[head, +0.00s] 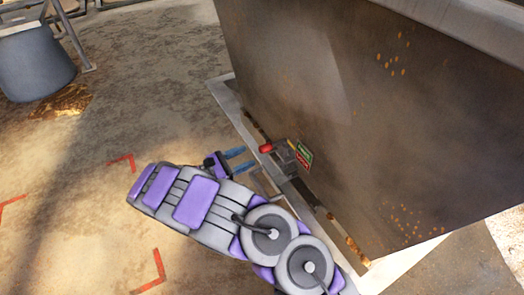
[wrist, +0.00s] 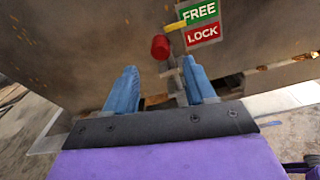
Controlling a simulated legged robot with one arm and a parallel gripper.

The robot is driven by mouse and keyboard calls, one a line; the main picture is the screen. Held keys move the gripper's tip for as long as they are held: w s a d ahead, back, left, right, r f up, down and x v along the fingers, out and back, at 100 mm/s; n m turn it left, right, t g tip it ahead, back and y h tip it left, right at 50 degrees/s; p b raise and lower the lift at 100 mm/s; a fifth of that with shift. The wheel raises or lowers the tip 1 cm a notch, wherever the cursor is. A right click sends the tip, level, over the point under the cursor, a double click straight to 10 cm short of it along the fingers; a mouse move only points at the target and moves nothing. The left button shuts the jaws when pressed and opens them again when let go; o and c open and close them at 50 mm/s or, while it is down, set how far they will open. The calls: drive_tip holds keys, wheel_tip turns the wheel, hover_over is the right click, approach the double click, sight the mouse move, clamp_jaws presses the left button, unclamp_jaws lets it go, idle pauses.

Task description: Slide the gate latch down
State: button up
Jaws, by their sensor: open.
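The gate latch shows a red knob (wrist: 160,47) on a grey metal body, with a yellow pointer (wrist: 176,26) beside the label. The green FREE label (wrist: 199,12) sits above the red LOCK label (wrist: 202,35); the pointer lies near the border between them. In the head view the red knob (head: 266,148) sticks out from the dark panel. My gripper (wrist: 158,80) has its two blue fingers apart, with the knob just beyond and between the tips in the picture. In the head view my gripper (head: 240,158) is left of the knob; contact cannot be told.
The large rusty container wall (head: 310,90) rises behind the latch, with a pale ledge (head: 228,98) along its foot. A grey bin (head: 35,60) stands at the upper left. The stained floor with red corner marks (head: 122,160) is open at left.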

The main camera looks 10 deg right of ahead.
sight(262, 150)
drive_tip(key=x, duration=0.7)
drive_tip(key=shift+d+b, duration=0.25)
drive_tip(key=shift+b, duration=0.15)
drive_tip(key=shift+a, duration=0.15)
drive_tip(key=shift+a, duration=0.1)
drive_tip(key=c, duration=0.3)
clamp_jaws()
